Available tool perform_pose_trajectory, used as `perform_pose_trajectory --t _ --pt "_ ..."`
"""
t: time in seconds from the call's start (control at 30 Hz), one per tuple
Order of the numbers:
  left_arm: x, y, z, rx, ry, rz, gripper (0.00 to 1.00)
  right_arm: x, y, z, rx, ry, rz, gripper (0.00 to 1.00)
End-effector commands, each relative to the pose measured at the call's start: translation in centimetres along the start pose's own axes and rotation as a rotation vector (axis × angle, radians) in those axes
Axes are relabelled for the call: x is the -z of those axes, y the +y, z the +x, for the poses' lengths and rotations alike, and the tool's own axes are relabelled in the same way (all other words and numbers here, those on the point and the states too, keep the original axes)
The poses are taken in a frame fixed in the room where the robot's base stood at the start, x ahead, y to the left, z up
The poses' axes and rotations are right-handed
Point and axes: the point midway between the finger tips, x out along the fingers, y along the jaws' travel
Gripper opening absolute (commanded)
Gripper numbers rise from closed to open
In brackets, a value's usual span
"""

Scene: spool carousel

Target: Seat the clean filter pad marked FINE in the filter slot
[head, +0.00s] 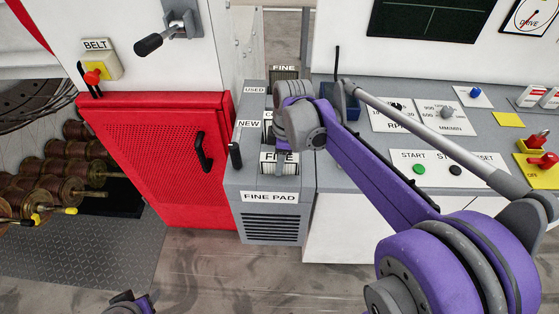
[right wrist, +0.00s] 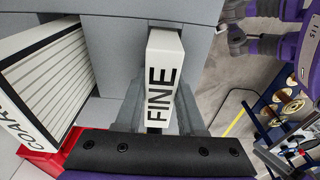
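The white pad marked FINE (right wrist: 160,85) stands in the middle of the right wrist view. It also shows in the head view, at the front of the grey unit, just above the FINE PAD label (head: 270,197). My right gripper (right wrist: 160,105) has a finger close against each side of this pad and appears shut on it. I cannot tell whether the pad's lower end is in a slot. A pad marked COARSE (right wrist: 40,85) stands in a compartment beside it. My left gripper is not clearly visible.
Compartments labelled NEW (head: 249,124) and USED (head: 254,90) lie along the grey unit, with a dark pad under a FINE label (head: 284,68) at the back. A red cabinet (head: 165,160) stands at left, and a control counter (head: 440,130) at right.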

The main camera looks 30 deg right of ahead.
Motion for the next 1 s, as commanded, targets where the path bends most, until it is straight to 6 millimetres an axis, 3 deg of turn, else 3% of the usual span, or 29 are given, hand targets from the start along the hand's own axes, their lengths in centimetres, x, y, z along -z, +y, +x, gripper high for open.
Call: perform_pose_trajectory --t 0.03,0.13,0.53,1.0 --pt "0.0 0.0 0.0 0.0 0.0 0.0 0.5 0.0 0.0 0.0 0.0 0.0 0.0 0.48" --pt "0.0 0.0 0.0 0.0 0.0 0.0 0.5 0.0 0.0 0.0 0.0 0.0 0.0 0.66" --pt "0.3 0.0 -0.3 0.0 0.002 0.0 0.5 0.1 0.0 -0.8 0.0 0.0 0.0 0.67" --pt "1.0 0.0 -1.0 0.0 0.008 0.0 0.5 0.0 0.0 -9.9 -0.001 0.0 0.001 0.67"
